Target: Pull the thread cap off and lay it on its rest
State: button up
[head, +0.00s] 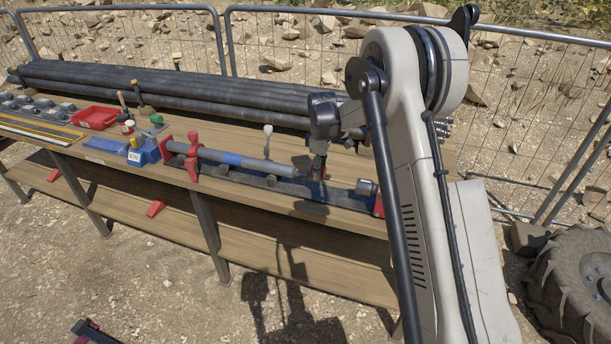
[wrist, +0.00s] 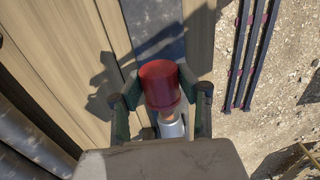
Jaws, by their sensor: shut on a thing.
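The red thread cap (wrist: 160,84) sits between the two green fingers of my gripper (wrist: 161,92) in the wrist view. The gripper is shut on it. A tan, thread-like part and a silver cylinder (wrist: 172,127) show just below the cap; I cannot tell whether the cap still sits over that end. The cap is mostly hidden there. I cannot make out the cap's rest for certain.
A red clamp (head: 193,158) stands at the tool's left end. A dark rail (head: 290,198) runs under the tool to a red end piece (head: 379,205). Long dark pipes (head: 200,92) lie behind. A red tray (head: 95,118) and a blue box (head: 143,153) stand left.

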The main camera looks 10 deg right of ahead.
jog(key=shift+r+p, duration=0.6)
jog(key=shift+r, duration=1.6)
